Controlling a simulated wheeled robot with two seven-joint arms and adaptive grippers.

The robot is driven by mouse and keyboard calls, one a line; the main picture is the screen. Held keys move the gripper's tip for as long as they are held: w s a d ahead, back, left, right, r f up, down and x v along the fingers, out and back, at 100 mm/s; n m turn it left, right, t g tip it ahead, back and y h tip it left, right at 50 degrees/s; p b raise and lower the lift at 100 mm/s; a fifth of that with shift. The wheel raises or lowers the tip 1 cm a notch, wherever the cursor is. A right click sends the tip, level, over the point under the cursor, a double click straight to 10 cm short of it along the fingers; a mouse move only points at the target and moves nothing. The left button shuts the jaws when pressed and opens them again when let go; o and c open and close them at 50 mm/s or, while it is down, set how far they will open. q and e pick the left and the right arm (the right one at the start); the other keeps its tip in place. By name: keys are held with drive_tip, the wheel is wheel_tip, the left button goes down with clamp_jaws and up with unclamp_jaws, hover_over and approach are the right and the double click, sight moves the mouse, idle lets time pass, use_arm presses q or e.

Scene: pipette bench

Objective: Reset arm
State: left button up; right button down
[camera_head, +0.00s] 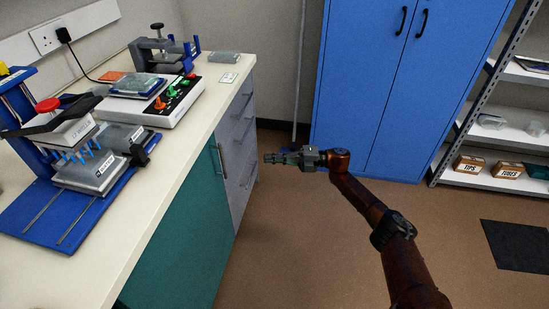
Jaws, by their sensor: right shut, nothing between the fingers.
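My right gripper (274,158) is on an arm that comes in from the lower right. It points left, with its fingers together and nothing between them. It hangs in open air over the floor, in front of the blue cabinet and to the right of the bench (205,120). It appears to touch nothing. My left gripper and left arm are outside the view.
A pipetting press (47,107) on a blue base stands on the bench. Behind it are a white device (153,104) with coloured knobs and a small clamp stand (158,29). A blue cabinet (380,90) and a shelf rack (500,178) stand at the back. Brown floor is clear around the arm.

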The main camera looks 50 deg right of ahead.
drive_tip(key=shift+s+d, duration=0.15)
drive_tip(key=shift+d, duration=0.4)
drive_tip(key=shift+f, duration=0.1)
